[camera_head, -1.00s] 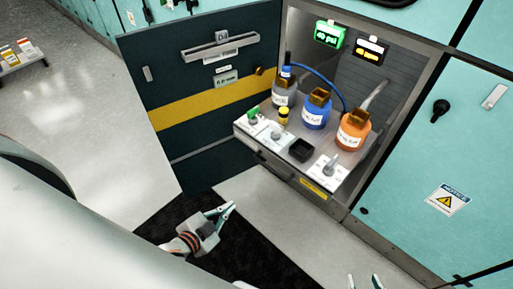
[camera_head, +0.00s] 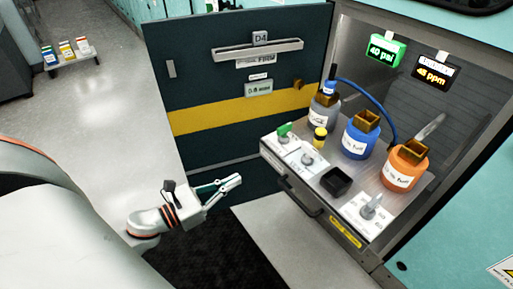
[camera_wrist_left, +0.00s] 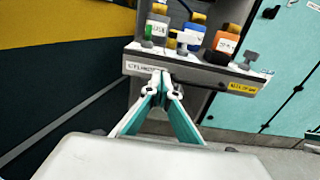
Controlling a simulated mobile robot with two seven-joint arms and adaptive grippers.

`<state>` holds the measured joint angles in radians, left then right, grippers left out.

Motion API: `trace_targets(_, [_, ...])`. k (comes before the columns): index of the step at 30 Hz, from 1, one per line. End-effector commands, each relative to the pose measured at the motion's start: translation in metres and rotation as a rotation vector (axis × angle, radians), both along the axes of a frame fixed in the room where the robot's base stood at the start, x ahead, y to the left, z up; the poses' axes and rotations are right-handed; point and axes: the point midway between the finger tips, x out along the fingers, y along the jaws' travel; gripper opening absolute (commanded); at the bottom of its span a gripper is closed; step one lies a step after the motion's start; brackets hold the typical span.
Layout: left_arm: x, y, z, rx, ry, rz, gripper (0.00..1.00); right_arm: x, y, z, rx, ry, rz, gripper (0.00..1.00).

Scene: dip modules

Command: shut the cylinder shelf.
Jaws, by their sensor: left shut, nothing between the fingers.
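The cylinder shelf (camera_head: 345,231) is pulled out of the open cabinet. It carries a grey bottle (camera_head: 323,110), a blue bottle (camera_head: 361,140) and an orange bottle (camera_head: 406,166), with knobs and a black square cup along its front. A dark handle (camera_head: 298,197) sits on its front. My left gripper (camera_head: 238,181) is shut and empty, below and left of the shelf's left front corner. In the left wrist view its fingertips (camera_wrist_left: 162,76) point at the shelf's labelled front (camera_wrist_left: 200,76); I cannot tell if they touch. My right gripper is out of view.
The dark cabinet door (camera_head: 225,140) with a yellow stripe stands wide open left of the shelf. A green display (camera_head: 386,51) and a black display (camera_head: 435,71) hang inside the cabinet. A small rack (camera_head: 70,60) stands far left. A black mat (camera_head: 205,245) covers floor below.

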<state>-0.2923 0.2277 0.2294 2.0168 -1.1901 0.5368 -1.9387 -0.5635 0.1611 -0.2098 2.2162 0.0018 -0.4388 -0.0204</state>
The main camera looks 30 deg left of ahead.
Motion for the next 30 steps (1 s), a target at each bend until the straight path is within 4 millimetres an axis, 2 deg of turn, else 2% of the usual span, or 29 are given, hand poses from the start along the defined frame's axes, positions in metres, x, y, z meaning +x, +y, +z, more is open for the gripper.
trace_targets(7, [0.039, -0.013, 0.006, -0.002, -0.010, 0.000, 0.00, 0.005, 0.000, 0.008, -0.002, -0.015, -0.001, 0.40])
trace_targets(18, [0.103, -0.037, 0.005, -0.006, -0.005, 0.001, 0.00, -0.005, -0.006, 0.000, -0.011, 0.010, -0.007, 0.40])
trace_targets(24, [0.122, -0.044, 0.003, -0.006, -0.002, 0.002, 0.00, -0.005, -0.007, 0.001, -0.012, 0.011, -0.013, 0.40])
trace_targets(30, [0.127, -0.046, 0.001, -0.006, 0.000, 0.002, 0.00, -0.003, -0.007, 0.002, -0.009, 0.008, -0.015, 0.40])
